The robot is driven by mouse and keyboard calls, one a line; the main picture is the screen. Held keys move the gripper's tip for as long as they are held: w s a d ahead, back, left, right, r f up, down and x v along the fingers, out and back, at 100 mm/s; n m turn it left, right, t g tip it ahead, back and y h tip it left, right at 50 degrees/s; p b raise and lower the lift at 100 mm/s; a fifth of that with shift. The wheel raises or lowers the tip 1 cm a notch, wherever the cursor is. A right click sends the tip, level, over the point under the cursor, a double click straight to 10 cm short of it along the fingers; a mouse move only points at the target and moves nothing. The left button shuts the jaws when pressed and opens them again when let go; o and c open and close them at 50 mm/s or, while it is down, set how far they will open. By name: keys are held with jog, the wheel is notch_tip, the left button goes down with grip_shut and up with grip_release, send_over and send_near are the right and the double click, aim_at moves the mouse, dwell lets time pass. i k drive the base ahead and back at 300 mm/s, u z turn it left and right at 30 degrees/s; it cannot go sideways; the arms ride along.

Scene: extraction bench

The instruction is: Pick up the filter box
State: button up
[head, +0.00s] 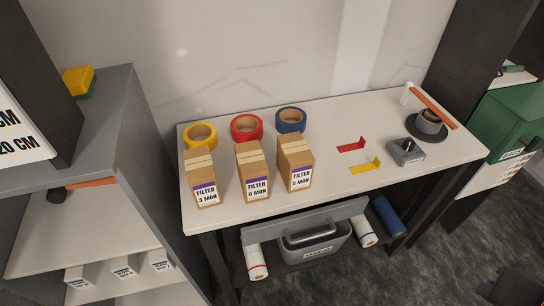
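Three brown cardboard filter boxes stand upright in a row on the white bench top, each with a purple-and-white label. The left filter box (202,177) reads "FILTER 3 MON". The middle filter box (252,171) reads "FILTER", with a digit like 0 or 6 before "MON". The right filter box (296,162) reads "FILTER", with a digit like 3 or 5. Narrow gaps separate the boxes. My gripper is not in view.
Yellow (200,135), red (246,127) and blue (291,120) tape rolls lie behind the boxes. Red (350,146) and yellow (366,166) brackets, a grey block (406,151) and a dark round device (428,123) lie right. A grey shelf unit (122,125) stands left.

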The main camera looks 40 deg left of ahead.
aim_at(253, 171)
jog(key=z, duration=0.05)
jog(key=i, duration=1.15)
jog(key=u, duration=4.35)
